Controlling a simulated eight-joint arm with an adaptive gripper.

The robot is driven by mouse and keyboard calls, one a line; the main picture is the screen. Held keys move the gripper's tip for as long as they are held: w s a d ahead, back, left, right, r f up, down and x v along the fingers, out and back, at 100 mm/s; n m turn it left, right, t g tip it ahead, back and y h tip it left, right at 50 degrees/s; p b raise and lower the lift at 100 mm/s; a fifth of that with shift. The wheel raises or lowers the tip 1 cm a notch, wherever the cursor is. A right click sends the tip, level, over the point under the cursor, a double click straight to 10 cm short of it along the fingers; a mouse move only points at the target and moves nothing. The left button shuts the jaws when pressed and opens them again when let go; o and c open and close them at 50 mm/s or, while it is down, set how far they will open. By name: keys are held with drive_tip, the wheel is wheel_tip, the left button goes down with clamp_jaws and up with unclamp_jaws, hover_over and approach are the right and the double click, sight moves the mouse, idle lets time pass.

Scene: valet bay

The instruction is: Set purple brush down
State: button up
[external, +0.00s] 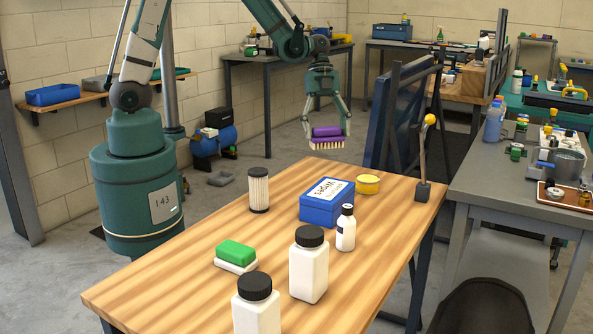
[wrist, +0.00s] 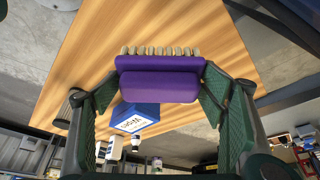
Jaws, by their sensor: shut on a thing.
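The purple brush (external: 326,132) has a purple handle and pale bristles that point down. My gripper (external: 327,138) is shut on it and holds it above the far end of the wooden table (external: 200,270). In the wrist view the purple brush (wrist: 158,78) lies between the two green fingers of my gripper (wrist: 158,88), with its bristles at the top of the picture. The external view shows the brush apart from the tabletop.
On the table stand a blue wipes box (external: 320,212), a black-capped filter (external: 258,190), a yellow tin (external: 368,184), a small white bottle (external: 346,230), larger white bottles (external: 309,268) and a green-and-white sponge (external: 236,254). The table's far left corner looks clear.

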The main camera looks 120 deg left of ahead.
drive_tip(key=shift+f+b, duration=0.65)
drive_tip(key=shift+f, duration=2.25)
drive_tip(key=shift+f+b, duration=0.45)
drive_tip(key=shift+f, duration=1.4)
drive_tip(key=shift+f, duration=0.15)
drive_tip(key=o, duration=0.9)
drive_tip(key=shift+p+v, duration=1.25)
drive_tip(key=shift+v, duration=4.9)
drive_tip(key=shift+w+d, duration=0.1)
